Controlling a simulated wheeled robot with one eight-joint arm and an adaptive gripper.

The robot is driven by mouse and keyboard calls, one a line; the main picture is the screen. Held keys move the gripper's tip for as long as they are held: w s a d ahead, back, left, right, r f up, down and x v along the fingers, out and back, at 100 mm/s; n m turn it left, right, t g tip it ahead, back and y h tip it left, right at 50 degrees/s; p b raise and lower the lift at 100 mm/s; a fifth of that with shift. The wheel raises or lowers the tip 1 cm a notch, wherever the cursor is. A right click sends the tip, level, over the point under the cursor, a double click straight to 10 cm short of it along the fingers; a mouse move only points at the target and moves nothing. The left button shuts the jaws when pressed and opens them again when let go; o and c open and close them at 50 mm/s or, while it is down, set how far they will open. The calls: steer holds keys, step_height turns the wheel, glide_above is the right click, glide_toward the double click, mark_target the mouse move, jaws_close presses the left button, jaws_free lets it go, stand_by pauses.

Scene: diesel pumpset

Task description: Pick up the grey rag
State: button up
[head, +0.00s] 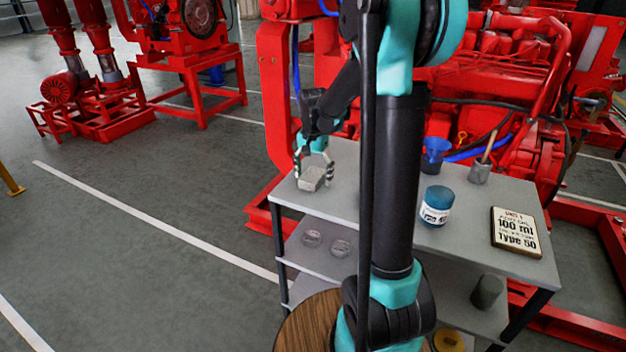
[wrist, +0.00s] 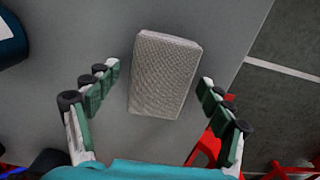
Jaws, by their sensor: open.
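The grey rag (wrist: 165,74) is a small folded block with a woven surface. It lies near the left end of the top shelf of the grey cart (head: 390,200). In the head view the rag (head: 311,179) shows below my gripper (head: 314,172), partly between its fingers. In the wrist view my gripper (wrist: 157,92) is open, with one finger on each side of the rag and a gap on both sides. I cannot tell the exact height of the fingertips above the shelf.
Glass dishes (head: 312,238) sit on the shelf below. Red engine machinery (head: 500,60) stands behind.

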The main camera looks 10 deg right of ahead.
mark_target(313, 174)
steer(key=shift+c, duration=0.5)
steer(key=c, duration=1.1)
steer(key=shift+r, duration=0.1)
steer(key=shift+c, duration=0.2)
step_height(313, 174, up, 20)
